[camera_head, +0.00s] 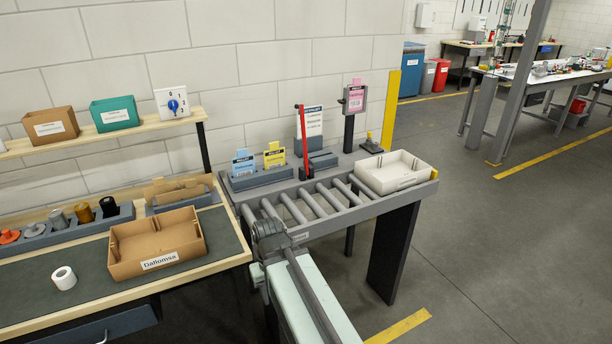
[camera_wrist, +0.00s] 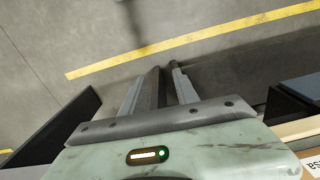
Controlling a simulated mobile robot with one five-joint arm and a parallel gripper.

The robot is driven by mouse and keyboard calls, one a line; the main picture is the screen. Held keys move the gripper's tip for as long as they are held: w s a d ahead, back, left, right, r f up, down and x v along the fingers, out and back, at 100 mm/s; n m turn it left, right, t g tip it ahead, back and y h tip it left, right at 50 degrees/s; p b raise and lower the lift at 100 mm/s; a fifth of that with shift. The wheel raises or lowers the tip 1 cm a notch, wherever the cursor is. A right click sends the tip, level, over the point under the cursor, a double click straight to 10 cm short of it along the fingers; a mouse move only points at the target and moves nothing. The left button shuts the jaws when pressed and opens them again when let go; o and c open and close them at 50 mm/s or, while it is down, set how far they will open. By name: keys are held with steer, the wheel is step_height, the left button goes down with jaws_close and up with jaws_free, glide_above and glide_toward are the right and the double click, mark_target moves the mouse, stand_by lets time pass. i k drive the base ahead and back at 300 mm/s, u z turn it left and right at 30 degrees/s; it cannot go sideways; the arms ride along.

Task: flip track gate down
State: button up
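The track gate (camera_head: 305,143) is a red upright bar with a short bent top, standing at the far side of the grey roller track (camera_head: 292,209). It is raised, and its lower end is near the rollers. My gripper (camera_head: 268,232) is in front of the track's near left end, well short of the gate. In the wrist view my gripper (camera_wrist: 164,72) has its fingers close together with nothing between them. The gate is not in the wrist view, which shows floor beyond the fingers.
A white tray (camera_head: 412,184) sits at the track's right end. A blue card (camera_head: 243,163) and yellow card (camera_head: 274,155) stand in a rack behind the rollers. A pink-card post (camera_head: 352,100) is behind. A bench with a cardboard box (camera_head: 158,244) is left. Floor is open right.

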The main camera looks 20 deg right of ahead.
mark_target(300, 107)
steer(key=u, duration=2)
steer(key=k, duration=1)
steer(key=z, duration=1.2)
steer(key=i, duration=1)
steer(key=u, duration=0.05)
